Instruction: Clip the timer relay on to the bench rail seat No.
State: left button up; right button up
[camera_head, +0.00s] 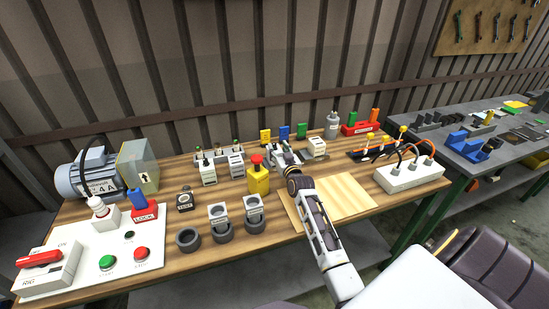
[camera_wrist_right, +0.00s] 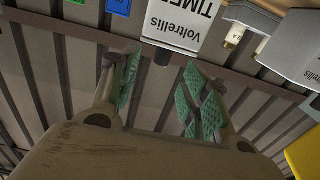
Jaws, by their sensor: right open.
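The timer relay (camera_wrist_right: 180,28) is a light box lettered "Voltrellis" and "TIMER" at the top of the right wrist view. My right gripper (camera_wrist_right: 155,95) has its two green-padded fingers apart, with nothing between them; the relay is beyond the fingertips. In the head view my right gripper (camera_head: 284,156) hangs over the back middle of the bench, just left of a whitish module (camera_head: 317,148) whose label I cannot read. The gripper hides part of what lies under it. I cannot make out a numbered rail seat. My left gripper is not in view.
A yellow box with a red button (camera_head: 258,180) stands left of the gripper. Light modules (camera_head: 208,174) and a rack are farther left. Coloured blocks (camera_head: 284,133) stand behind. A white socket strip (camera_head: 412,176) is at right.

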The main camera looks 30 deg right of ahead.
aim_at(275, 145)
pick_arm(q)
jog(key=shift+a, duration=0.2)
pick_arm(e)
jog(key=shift+w, duration=0.15)
jog(key=shift+w+d, duration=0.1)
jog(key=shift+w, duration=0.4)
jog(key=shift+x, duration=1)
jog(key=shift+w+d+f, duration=0.1)
jog(key=shift+w, duration=0.5)
jog(key=shift+w+d, duration=0.1)
jog(key=shift+w, duration=0.25)
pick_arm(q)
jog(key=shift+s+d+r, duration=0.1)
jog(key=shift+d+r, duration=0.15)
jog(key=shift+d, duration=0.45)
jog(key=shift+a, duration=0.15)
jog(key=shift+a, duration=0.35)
pick_arm(e)
grip_shut()
